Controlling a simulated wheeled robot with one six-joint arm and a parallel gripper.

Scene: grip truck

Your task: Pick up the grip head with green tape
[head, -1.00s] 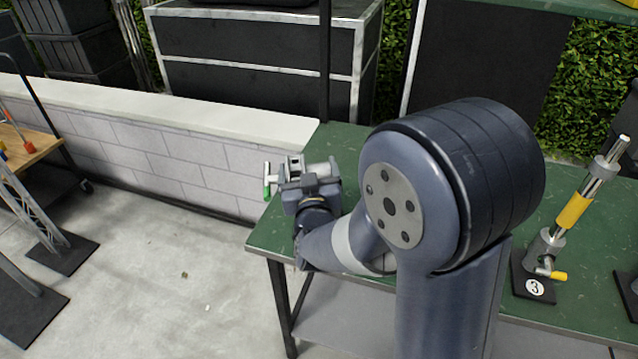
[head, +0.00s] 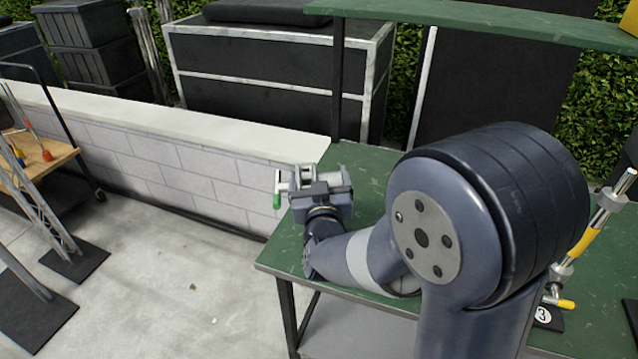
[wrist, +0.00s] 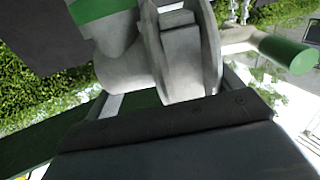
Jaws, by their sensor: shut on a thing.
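The grip head with green tape (wrist: 178,45) is a grey metal piece with a disc-like clamp. It has a green-ended handle (wrist: 288,55) at the right and a green band (wrist: 95,8) at the upper left of the wrist view. My gripper (head: 316,184) is shut on it above the back left part of the green table. In the head view the green handle end (head: 277,200) sticks out to the left of my gripper. The jaws hide part of the grip head, and the exact contact is hard to see.
A grip head with yellow tape (head: 584,241) stands on a base numbered 3 at the right of the green table (head: 365,160). My arm hides much of the table. A low white wall (head: 190,170) runs behind, and a wooden-topped cart (head: 45,160) is at the left.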

